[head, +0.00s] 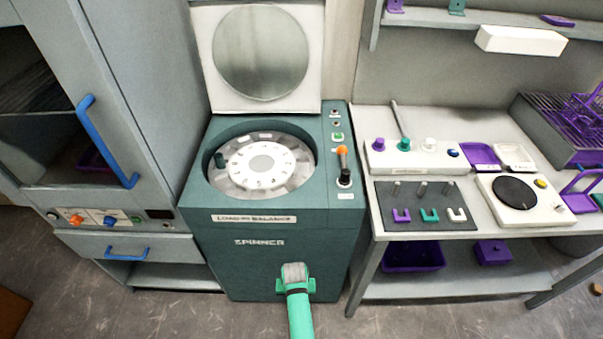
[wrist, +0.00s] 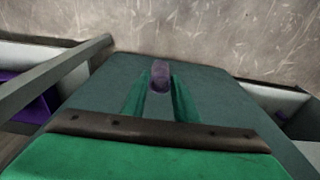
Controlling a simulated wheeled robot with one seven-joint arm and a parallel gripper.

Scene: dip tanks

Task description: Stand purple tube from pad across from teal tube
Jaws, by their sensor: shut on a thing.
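The purple tube (wrist: 160,72) stands between the two green fingers of my gripper (wrist: 160,84) in the wrist view. The gripper is shut on it. In the head view my green arm (head: 299,312) rises in front of the spinner (head: 225,262), and the tube cannot be made out there. The opposite, right side of the rotor shows no tube. The dark pad (head: 440,222) on the bench has grey pegs and purple, teal and white U-shaped pieces.
The spinner lid (head: 210,92) is open. An orange-topped lever (head: 343,160) stands right of the bowl. A cabinet with a blue handle (head: 105,140) is at left. The bench (head: 375,223) at right holds a knobbed white box (head: 410,160) and a white device with a black disc (head: 515,192).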

